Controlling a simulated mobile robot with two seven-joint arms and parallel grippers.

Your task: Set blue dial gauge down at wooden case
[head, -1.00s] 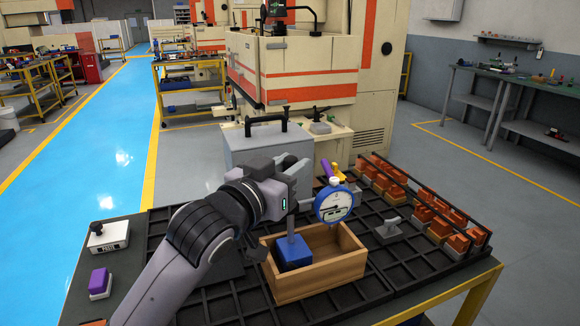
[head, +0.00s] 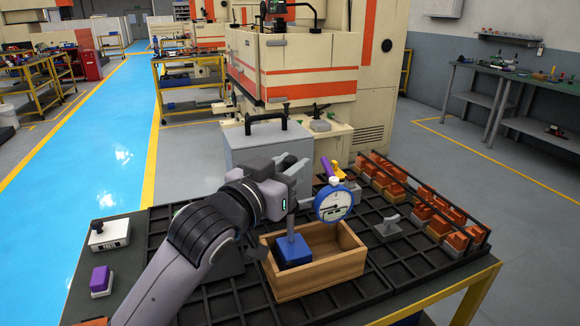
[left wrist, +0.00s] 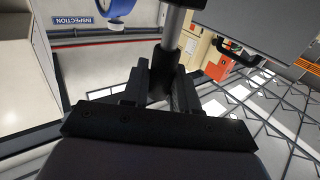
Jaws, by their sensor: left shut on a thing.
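The blue dial gauge (head: 334,204) has a round white face with a blue rim, on an upright post with a blue block base (head: 293,251). The wooden case (head: 320,281) is an open box on the black grid table. The gauge's base shows within the case's opening at its left end; I cannot tell whether it touches the floor. My left gripper (head: 303,196) is shut on the gauge's post, above the case. In the left wrist view the fingers (left wrist: 160,82) close around the grey post (left wrist: 173,28). My right gripper is not in view.
Rows of orange copper electrodes (head: 432,211) stand in a rack at the table's right. A small grey part (head: 388,226) sits right of the case. A white box (head: 109,234) and a purple-topped block (head: 101,281) lie at the left. A grey box (head: 266,148) with a handle stands behind.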

